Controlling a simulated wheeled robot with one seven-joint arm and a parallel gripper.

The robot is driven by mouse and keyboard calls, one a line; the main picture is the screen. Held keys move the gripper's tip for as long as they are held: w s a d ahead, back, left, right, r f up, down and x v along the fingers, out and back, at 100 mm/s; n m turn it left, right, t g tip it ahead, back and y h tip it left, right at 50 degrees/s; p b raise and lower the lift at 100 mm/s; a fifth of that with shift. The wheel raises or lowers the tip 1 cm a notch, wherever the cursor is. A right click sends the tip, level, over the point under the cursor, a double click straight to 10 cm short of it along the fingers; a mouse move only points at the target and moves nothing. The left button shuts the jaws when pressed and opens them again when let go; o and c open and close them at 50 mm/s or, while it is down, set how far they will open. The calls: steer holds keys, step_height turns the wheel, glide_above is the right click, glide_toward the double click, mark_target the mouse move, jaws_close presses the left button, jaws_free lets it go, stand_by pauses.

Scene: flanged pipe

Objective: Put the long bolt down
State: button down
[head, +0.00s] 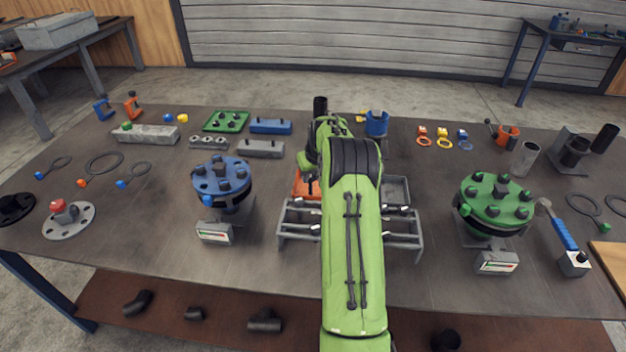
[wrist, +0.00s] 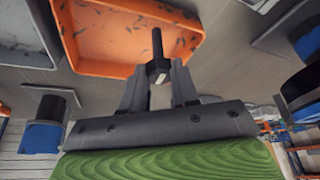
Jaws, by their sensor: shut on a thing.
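A dark long bolt (wrist: 157,45) is held in my gripper (wrist: 158,76) in the wrist view. The fingers are shut on its head end, and its shank sticks out past the fingertips. An orange tray (wrist: 90,65) lies beside and beyond the bolt in that view, with dark marks or small bits on its floor that I cannot make out. The bolt tip appears near the tray's rim; I cannot tell its height. In the head view the orange tray (head: 303,188) is partly hidden by my green arm, which also hides the gripper and bolt.
A grey tray (head: 397,190) sits right of my arm, and a metal rack (head: 297,222) stands in front. A blue flanged pipe (head: 221,181) is to the left and a green one (head: 494,205) to the right. Bare tabletop (head: 150,235) shows at the front left.

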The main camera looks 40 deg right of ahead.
steer(key=shift+w+f, duration=0.1)
steer(key=shift+f, duration=0.25)
steer(key=shift+f, duration=0.2)
steer(key=c, duration=0.8)
jaws_free()
steer(key=shift+c, duration=0.2)
